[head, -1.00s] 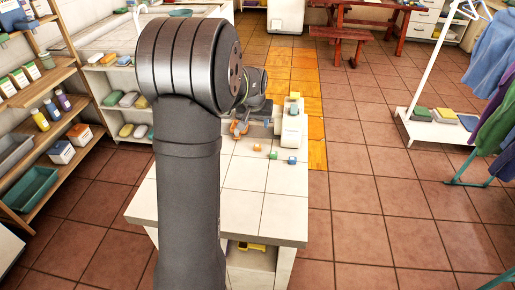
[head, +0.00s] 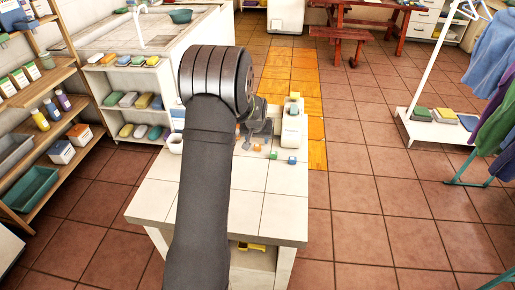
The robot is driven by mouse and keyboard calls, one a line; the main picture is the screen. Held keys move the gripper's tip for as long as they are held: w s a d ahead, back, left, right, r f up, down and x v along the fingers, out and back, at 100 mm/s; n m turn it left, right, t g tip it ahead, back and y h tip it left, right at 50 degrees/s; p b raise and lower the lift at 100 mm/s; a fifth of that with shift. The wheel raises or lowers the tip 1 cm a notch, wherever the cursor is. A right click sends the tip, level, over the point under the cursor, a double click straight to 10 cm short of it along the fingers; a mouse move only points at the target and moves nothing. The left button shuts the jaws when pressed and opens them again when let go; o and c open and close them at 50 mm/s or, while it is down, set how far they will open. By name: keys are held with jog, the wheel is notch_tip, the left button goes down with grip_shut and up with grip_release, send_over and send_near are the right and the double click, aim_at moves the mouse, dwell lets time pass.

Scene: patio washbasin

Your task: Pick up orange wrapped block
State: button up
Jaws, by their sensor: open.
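A small orange block (head: 257,147) lies on the white tiled counter (head: 285,180). A green block (head: 273,155) and a blue block (head: 292,160) lie to its right. My gripper (head: 256,139) is open, pointing down just behind the orange block in the picture. It is small and dark here, and I cannot tell whether it touches anything. Another bit of orange (head: 237,129) shows at the edge of my arm, mostly hidden, so I cannot tell what it is. My arm covers the left middle of the counter.
A white upright object (head: 292,122) stands close to the right of my gripper, at the counter's right edge. A white cup (head: 175,143) stands at the left edge. The counter's front right is clear. A shelf with bottles and bins (head: 45,120) stands at far left.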

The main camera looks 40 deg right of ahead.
aim_at(257, 145)
jog(key=x, duration=0.5)
jog(key=c, duration=1)
